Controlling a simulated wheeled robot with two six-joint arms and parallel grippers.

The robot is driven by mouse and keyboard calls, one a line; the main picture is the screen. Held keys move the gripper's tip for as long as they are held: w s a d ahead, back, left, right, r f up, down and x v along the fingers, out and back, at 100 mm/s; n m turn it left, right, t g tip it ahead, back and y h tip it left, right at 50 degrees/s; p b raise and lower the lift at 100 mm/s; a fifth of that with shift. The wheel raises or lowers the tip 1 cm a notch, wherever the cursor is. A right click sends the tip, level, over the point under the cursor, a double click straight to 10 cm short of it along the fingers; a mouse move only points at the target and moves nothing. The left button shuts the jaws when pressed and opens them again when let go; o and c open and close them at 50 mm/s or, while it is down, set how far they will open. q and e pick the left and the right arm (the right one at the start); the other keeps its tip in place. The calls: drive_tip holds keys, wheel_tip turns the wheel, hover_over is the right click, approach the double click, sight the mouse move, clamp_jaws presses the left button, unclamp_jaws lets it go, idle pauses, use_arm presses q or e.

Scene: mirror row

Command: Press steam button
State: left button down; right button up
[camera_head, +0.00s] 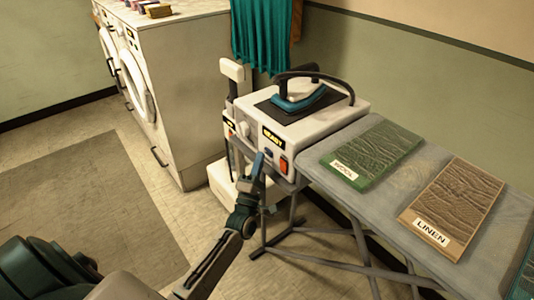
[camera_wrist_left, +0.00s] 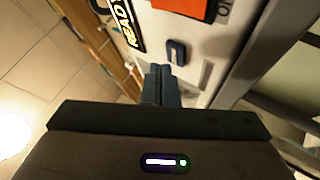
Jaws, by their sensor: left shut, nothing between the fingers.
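The steam station (camera_head: 310,130) is a pale box at the left end of the ironing board. Its front panel has a yellow-on-black READY sign (camera_head: 272,138) and an orange-red square button (camera_head: 284,165). The wrist view shows the orange-red button (camera_wrist_left: 186,7) at the top edge, partly cut off, and a small dark blue switch (camera_wrist_left: 177,52) below it. No steam wording is readable. My left gripper (camera_head: 259,162) is shut and empty in front of the panel. In the wrist view its fingertips (camera_wrist_left: 160,72) are close to the dark switch; I cannot tell whether they touch the panel.
An iron (camera_head: 302,100) rests on top of the station. The ironing board (camera_head: 385,185) holds a green WOOL panel (camera_head: 372,152) and a brown LINEN panel (camera_head: 455,205). White washers (camera_head: 185,85) stand at the back left. Floor at the left is clear.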

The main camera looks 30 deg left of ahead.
idle(0.5)
use_arm(q)
drive_tip(key=shift+w+d+b, duration=0.15)
drive_tip(key=shift+w+b, duration=0.15)
drive_tip(key=shift+w, duration=0.25)
idle(0.4)
drive_tip(key=shift+s, duration=0.55)
drive_tip(key=s+a+p, duration=0.2)
drive_tip(key=s, duration=0.3)
drive_tip(key=shift+s+a, duration=0.3)
